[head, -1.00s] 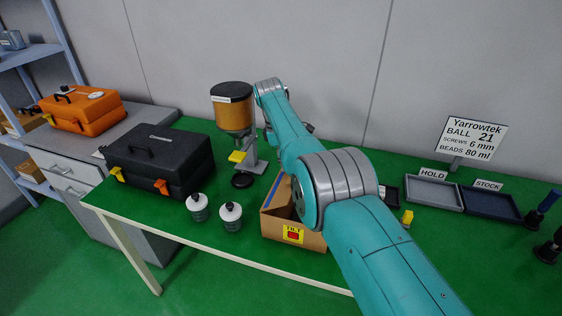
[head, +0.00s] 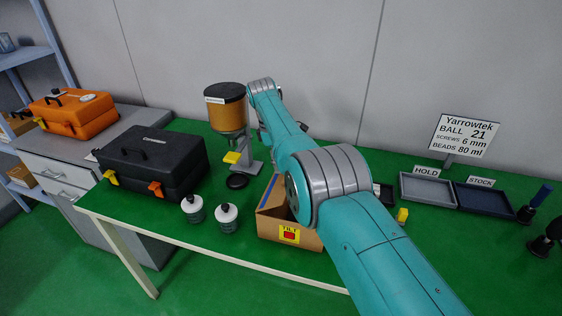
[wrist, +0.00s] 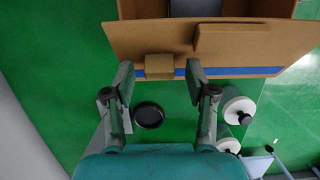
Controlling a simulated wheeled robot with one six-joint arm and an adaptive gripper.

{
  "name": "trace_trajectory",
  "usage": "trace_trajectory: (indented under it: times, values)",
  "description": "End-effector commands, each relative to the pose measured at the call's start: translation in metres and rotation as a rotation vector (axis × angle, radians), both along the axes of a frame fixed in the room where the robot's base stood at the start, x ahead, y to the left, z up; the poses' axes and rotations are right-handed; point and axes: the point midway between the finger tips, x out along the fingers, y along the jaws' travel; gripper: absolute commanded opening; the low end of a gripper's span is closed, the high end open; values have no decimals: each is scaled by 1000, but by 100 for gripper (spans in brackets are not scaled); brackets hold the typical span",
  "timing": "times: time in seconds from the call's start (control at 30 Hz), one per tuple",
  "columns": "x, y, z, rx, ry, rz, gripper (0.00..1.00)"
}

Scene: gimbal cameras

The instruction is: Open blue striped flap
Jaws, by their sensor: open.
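The cardboard box (head: 272,228) stands on the green table, partly hidden behind my arm. Its blue striped flap (wrist: 235,72) is on the side facing my gripper in the wrist view. The flap slants up and outward from the box edge, with the blue stripe along its outer edge. The stripe also shows in the head view (head: 267,190). A small cardboard tab (wrist: 159,66) sits on the flap's outer edge. My gripper (wrist: 159,76) is open, its fingertips on either side of this tab with gaps visible. In the head view my gripper is hidden by my arm.
Two white-capped bottles (head: 227,219) stand left of the box. A dispenser with an amber hopper (head: 226,110) and a black disc (head: 237,181) stand behind them. A black case (head: 151,160) is further left.

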Motion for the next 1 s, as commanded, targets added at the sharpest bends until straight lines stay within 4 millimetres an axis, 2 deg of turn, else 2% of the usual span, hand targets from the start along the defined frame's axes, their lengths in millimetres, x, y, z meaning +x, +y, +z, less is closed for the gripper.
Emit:
trace_trajectory:
  times: [0.27, 0.4, 0.6, 0.8, 1.0]
  values:
    - [0, 0, 22, 1, -3, -1, 56]
    - [1, 0, 52, 1, -4, 0, 56]
    - [0, 0, 83, 1, -1, 0, 56]
    - [0, 0, 97, 0, 0, 0, 56]
    - [0, 0, 98, 0, 1, 0, 56]
